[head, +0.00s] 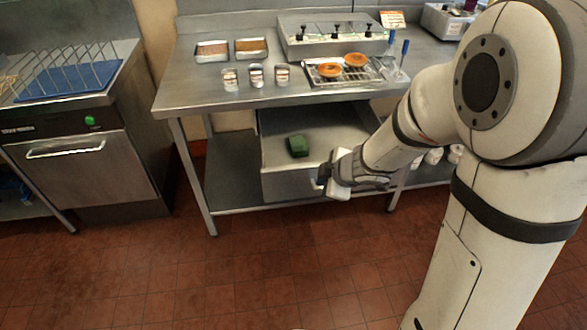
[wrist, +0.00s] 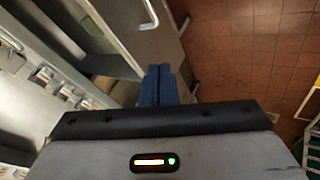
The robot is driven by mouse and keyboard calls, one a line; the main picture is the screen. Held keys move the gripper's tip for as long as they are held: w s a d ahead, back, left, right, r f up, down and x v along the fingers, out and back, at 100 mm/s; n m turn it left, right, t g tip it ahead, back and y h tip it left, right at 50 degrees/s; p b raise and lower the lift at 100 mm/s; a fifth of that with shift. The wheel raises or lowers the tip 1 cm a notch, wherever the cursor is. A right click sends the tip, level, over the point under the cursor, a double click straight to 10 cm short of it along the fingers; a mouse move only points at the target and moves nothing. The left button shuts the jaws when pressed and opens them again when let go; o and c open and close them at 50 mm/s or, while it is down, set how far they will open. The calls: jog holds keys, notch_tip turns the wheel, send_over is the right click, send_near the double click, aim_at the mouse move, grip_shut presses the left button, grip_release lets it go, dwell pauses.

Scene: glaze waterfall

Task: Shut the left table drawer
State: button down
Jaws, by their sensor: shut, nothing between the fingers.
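The left table drawer (head: 285,186) is a grey metal box pulled out under the steel table (head: 215,99). A green object (head: 298,146) lies inside it. My gripper (head: 322,181) is at the right part of the drawer's front and hides some of it. In the wrist view the blue fingers (wrist: 158,84) are together, with nothing between them. They are close to the drawer front (wrist: 135,35), which bears a pale bar handle (wrist: 149,15). I cannot tell whether the fingers touch the front.
The tabletop holds two small trays, three jars (head: 256,75), a wire rack (head: 345,70) with two orange round items, and a grey box (head: 330,36). A steel appliance (head: 85,165) stands at left. The tiled floor (head: 250,270) in front is clear.

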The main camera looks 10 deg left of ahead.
jog(key=s+a+f+n+g+y, duration=0.1)
jog(key=s+a+f+n+g, duration=0.1)
jog(key=a+f, duration=0.1)
jog(key=b, duration=0.4)
send_near(283, 191)
jog(key=x, duration=0.4)
jog(key=shift+s+d+f, duration=0.15)
jog(key=shift+s+f, duration=0.15)
jog(key=shift+f, duration=0.05)
jog(key=shift+w, duration=0.35)
jog(key=shift+a+p, duration=0.25)
jog(key=shift+p, duration=0.05)
